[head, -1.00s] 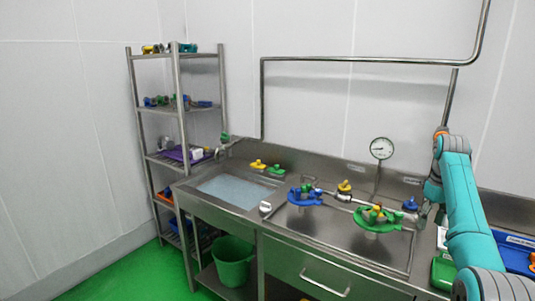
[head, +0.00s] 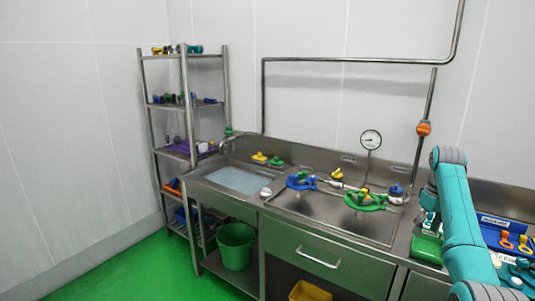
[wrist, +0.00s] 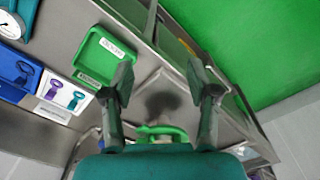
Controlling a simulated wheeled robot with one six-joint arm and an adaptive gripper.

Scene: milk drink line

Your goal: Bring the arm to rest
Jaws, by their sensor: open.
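My gripper (wrist: 163,92) is open and empty in the wrist view, its two fingers spread apart above the steel counter. Between and beyond the fingers lie bare steel and a green rounded part (wrist: 160,132). My teal arm stands at the right in the head view, bent over the counter. There my gripper is mostly hidden behind the arm and too small to judge.
A green tray (wrist: 95,60) lies beside the fingers. A blue tray (head: 500,228) holds coloured pieces. Blue (head: 301,181) and green (head: 366,202) valve handles stand on the counter. A gauge (head: 370,139) rises behind. A shelf (head: 186,104) stands left; green floor is open in front.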

